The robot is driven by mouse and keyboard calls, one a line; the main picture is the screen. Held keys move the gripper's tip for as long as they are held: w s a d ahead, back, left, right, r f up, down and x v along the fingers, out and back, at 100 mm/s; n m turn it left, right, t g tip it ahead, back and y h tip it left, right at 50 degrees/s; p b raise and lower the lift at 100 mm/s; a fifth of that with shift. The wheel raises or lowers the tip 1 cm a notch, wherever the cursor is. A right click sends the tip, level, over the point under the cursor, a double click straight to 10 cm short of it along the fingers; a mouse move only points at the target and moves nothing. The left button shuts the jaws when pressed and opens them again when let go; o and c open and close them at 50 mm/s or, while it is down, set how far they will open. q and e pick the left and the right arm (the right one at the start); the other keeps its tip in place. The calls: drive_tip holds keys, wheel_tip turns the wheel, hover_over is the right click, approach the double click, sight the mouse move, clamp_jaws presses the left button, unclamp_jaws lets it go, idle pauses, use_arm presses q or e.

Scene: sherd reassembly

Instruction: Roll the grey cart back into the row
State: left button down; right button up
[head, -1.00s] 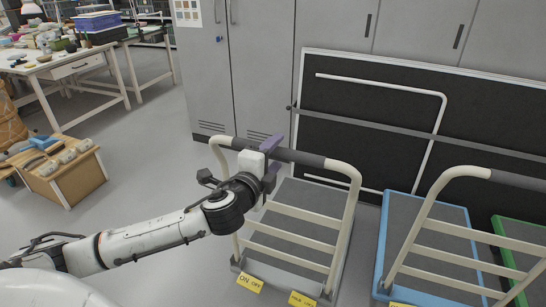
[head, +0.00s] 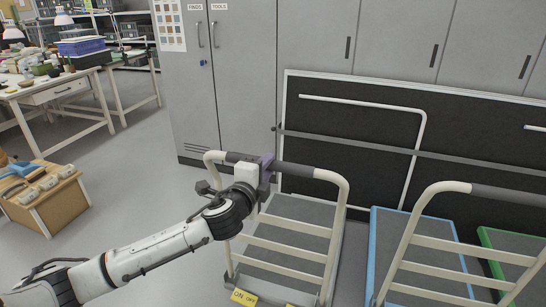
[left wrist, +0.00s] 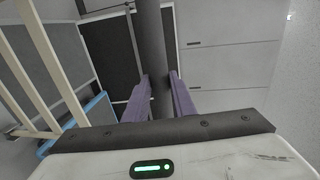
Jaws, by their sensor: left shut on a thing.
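The grey cart (head: 288,214) stands at the left end of a row of carts, with a grey deck, a cream tubular frame and a dark grip on its handle bar. My left gripper (head: 266,166) is shut on the dark handle bar, left of the bar's middle. In the left wrist view the bar (left wrist: 152,60) runs between the two purple fingers (left wrist: 160,98). My right gripper is not in view.
A blue-edged cart (head: 374,255) stands just right of the grey cart, and a green-edged cart (head: 492,245) is beyond it. A black panel (head: 350,135) and grey cabinets (head: 240,80) stand behind. A wooden crate (head: 55,207) is at left, with open floor between.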

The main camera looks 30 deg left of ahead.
use_arm(q)
drive_tip(key=x, duration=0.5)
drive_tip(key=shift+r, duration=0.3)
drive_tip(key=c, duration=1.2)
unclamp_jaws()
drive_tip(key=p+v, duration=0.4)
drive_tip(key=v, duration=0.6)
